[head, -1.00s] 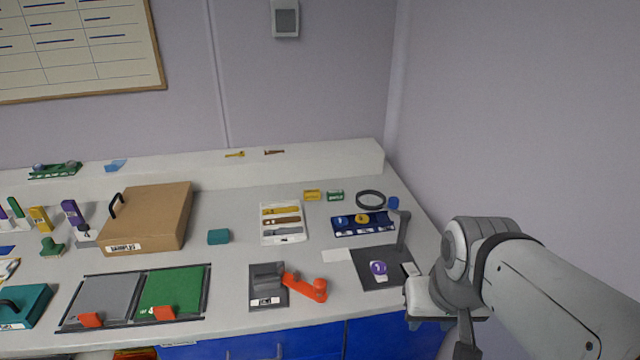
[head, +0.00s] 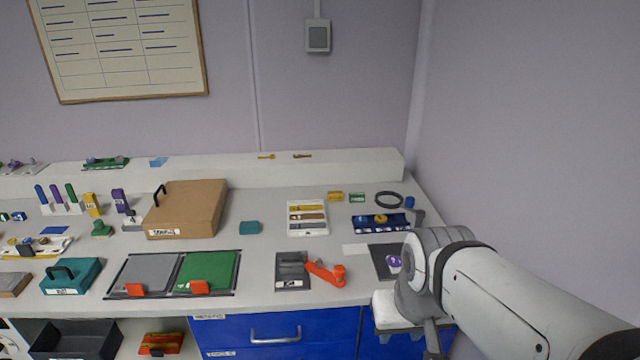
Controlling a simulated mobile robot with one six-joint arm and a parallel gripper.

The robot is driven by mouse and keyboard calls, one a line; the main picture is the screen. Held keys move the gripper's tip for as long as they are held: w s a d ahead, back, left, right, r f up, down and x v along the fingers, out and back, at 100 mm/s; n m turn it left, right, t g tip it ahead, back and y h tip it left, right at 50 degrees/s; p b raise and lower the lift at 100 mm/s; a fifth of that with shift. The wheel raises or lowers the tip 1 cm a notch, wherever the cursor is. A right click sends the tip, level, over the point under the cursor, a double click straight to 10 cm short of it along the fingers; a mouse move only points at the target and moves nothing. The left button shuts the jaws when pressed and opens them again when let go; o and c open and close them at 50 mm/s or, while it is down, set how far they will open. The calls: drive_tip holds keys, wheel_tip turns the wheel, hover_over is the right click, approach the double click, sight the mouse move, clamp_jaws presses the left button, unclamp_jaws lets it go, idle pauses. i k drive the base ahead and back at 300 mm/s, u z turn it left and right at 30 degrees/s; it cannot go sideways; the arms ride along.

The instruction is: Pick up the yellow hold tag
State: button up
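A small yellow block-like tag (head: 335,197) lies toward the back right of the counter, left of a similar green tag (head: 357,198). It looks like the hold tag, but its lettering is too small to read. My arm comes in from the lower right and bends down near the counter's front right corner. The end of my arm, with my gripper (head: 400,318), is mostly hidden and small here. Its fingers cannot be made out. It is well in front of the yellow tag and apart from it.
Behind my arm are a dark pad (head: 383,262) and a blue tray (head: 363,225). A black ring (head: 389,200) lies right of the tags. A white tray of strips (head: 294,229) and an orange-handled device (head: 325,273) stand to the left. The wall closes off the right side.

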sight(332, 196)
drive_tip(key=i, duration=1)
drive_tip(key=u, duration=0.05)
